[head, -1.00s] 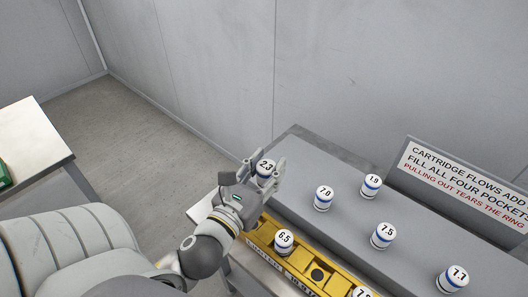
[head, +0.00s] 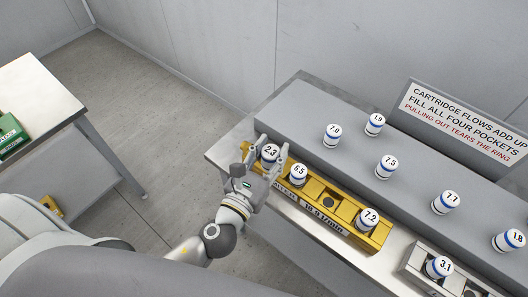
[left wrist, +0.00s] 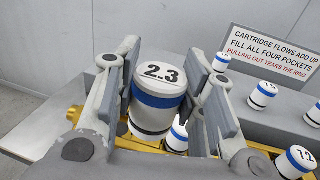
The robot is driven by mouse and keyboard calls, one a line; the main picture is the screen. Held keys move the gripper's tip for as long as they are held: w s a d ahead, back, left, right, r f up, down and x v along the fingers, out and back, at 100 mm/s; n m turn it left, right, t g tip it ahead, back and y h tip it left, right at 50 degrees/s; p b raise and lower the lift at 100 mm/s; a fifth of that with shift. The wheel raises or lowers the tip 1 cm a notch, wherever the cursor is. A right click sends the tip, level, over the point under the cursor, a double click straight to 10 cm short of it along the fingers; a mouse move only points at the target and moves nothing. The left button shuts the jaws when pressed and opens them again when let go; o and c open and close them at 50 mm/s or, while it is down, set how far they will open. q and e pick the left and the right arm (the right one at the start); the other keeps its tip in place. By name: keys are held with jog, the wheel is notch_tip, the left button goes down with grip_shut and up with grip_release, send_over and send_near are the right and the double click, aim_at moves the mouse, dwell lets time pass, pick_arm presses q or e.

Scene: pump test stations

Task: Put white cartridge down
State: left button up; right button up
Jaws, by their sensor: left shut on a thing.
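The white cartridge marked 2.3 (head: 270,153) has a blue band and a dark lower ring. My left gripper (head: 273,147) is shut on it, one finger on each side. It is upright at the left end of the yellow four-pocket rack (head: 384,232), beside the 6.5 cartridge (head: 299,171). In the left wrist view the 2.3 cartridge (left wrist: 158,95) stands between the fingers, with yellow rack behind its lower part. Its bottom is hidden, so I cannot tell whether it is seated in a pocket. My right gripper is out of view.
The rack also holds the 7.2 cartridge (head: 368,219), with an empty pocket (head: 329,201) left of it. Several cartridges, such as 7.0 (head: 332,134), stand on the grey raised shelf (head: 300,115) behind. A sign (head: 465,125) stands at the back; another station (head: 420,262) is right.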

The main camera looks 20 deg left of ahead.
pick_arm(q)
jog(key=w+a+f+b, duration=0.1)
jog(key=w+f, duration=0.1)
jog(key=w+f+b, duration=0.2)
jog(key=w+a+f+b, duration=0.1)
jog(key=w+f+b, duration=0.1)
jog(key=w, duration=0.1)
jog(key=shift+a+f, duration=0.35)
jog(key=shift+f, duration=0.05)
jog(key=f+b, duration=0.3)
jog(key=b, duration=0.1)
jog(key=shift+w+a+f, duration=0.1)
jog(key=shift+w+f, duration=0.15)
jog(key=shift+f, duration=0.15)
jog(key=shift+r, duration=0.1)
jog(key=shift+s+f+b, duration=0.15)
jog(key=shift+f+b, duration=0.3)
jog(key=shift+f, duration=0.35)
jog(key=shift+c, duration=1)
jog(key=o, duration=1.2)
jog(key=shift+f, duration=0.1)
jog(key=shift+o, duration=0.5)
